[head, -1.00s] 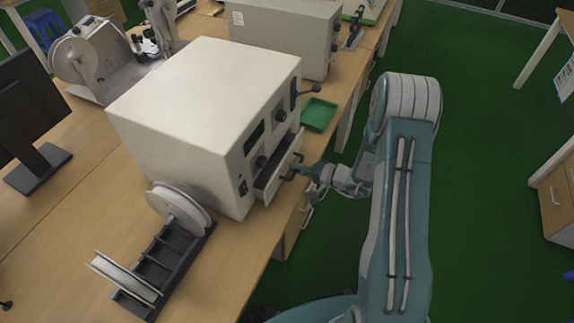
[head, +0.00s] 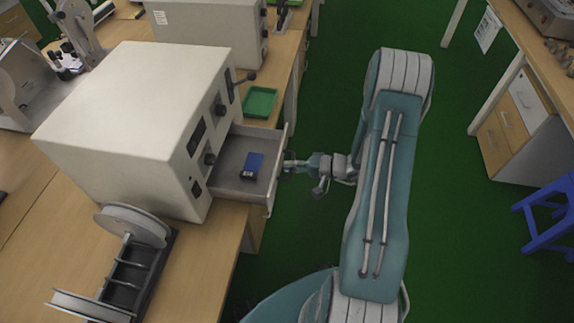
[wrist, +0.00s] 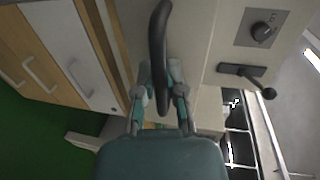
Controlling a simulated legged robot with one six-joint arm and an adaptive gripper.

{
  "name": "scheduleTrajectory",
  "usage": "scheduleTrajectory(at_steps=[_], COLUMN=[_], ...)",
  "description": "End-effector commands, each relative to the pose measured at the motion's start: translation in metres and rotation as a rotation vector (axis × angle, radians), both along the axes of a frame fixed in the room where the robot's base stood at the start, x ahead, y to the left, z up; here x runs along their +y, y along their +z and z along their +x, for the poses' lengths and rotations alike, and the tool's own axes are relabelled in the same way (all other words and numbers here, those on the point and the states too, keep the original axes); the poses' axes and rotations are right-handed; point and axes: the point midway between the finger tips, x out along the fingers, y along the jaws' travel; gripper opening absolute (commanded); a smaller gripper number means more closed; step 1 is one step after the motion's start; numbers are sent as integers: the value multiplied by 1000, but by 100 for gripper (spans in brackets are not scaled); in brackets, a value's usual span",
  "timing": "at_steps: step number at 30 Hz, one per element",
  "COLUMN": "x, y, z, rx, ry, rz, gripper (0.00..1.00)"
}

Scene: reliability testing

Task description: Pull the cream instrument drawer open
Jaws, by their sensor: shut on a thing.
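The cream instrument (head: 135,125) stands on the wooden bench in the head view. Its drawer (head: 228,160) is pulled well out past the bench edge, and a blue item (head: 252,166) lies inside. My gripper (head: 290,165) is at the outer face of the drawer front. In the wrist view my gripper (wrist: 160,95) is shut on the dark curved drawer handle (wrist: 158,55), with a finger on each side of it. The drawer's inside is hidden in the wrist view.
A green tray (head: 260,102) lies on the bench behind the drawer. A spool rack (head: 130,260) stands in front of the instrument. A blue stool (head: 548,215) and a wooden cabinet (head: 515,125) are at the right.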

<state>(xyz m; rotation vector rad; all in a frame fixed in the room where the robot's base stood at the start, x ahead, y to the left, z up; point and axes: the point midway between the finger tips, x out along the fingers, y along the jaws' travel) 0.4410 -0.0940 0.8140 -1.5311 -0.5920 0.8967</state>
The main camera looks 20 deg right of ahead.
Motion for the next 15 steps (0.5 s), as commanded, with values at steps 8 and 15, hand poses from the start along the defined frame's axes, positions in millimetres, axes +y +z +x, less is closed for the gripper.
scheduleTrajectory(at_steps=[8, 15], x=[1, 1], y=[-4, -2], z=[-1, 0], rx=[9, 5], ry=[2, 0], rz=[-2, -2], gripper=[50, 50])
